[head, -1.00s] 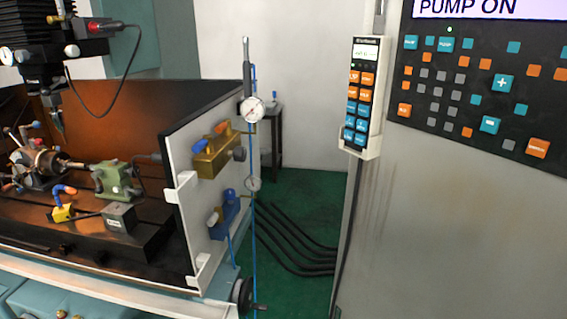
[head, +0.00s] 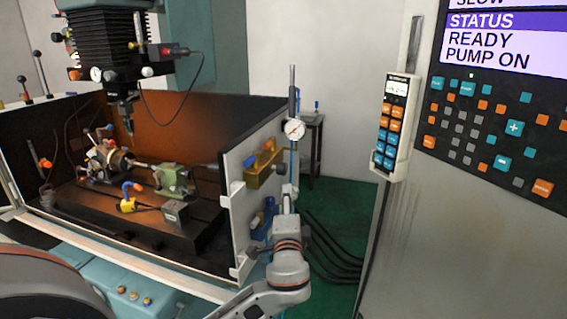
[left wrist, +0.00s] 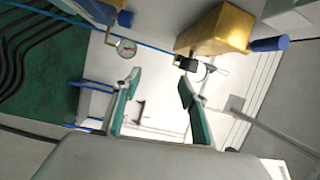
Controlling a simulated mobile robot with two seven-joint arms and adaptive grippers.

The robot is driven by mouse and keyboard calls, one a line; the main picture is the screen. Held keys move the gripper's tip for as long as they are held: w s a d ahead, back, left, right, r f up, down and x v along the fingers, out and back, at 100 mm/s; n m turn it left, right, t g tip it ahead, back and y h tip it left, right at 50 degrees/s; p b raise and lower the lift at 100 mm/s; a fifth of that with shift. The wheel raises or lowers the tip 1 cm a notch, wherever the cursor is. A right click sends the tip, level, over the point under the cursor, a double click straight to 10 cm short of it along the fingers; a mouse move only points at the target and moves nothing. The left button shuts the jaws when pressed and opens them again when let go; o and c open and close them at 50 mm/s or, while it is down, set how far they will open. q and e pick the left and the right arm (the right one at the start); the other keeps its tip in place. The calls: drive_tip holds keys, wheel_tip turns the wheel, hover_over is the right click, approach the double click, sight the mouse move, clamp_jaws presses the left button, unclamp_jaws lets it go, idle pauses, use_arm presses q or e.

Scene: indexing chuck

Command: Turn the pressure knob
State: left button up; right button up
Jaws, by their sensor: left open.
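A gold valve block (head: 262,166) with a blue lever is fixed to the white side panel of the machine. A small dark knob (head: 282,168) on its right end is the likeliest pressure knob; I cannot be sure. My left gripper (head: 287,195) is raised just below the gold block, beside the panel, partly hidden by its own wrist. In the left wrist view, its teal fingers (left wrist: 160,80) are apart and empty. The gold block (left wrist: 213,30) and a dark knob (left wrist: 187,64) lie past the right fingertip; contact is unclear. My right gripper is not in view.
A pressure gauge (head: 294,130) stands above the gripper on a thin pipe. A blue valve block (head: 262,220) sits lower on the panel, partly hidden by my arm. A control cabinet (head: 460,220) with a pendant (head: 393,125) stands to the right. Cables lie on the green floor.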

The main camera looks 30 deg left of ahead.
sight(282, 173)
use_arm(q)
drive_tip(key=shift+y, duration=0.9)
drive_tip(key=r, duration=0.2)
drive_tip(key=a+r, duration=0.1)
drive_tip(key=r, duration=0.2)
drive_tip(key=shift+a, duration=0.2)
drive_tip(key=shift+w+a+r, duration=0.15)
drive_tip(key=shift+w+a, duration=0.05)
drive_tip(key=shift+p+x, duration=0.9)
drive_tip(key=shift+x, duration=2.65)
drive_tip(key=c, duration=1.1)
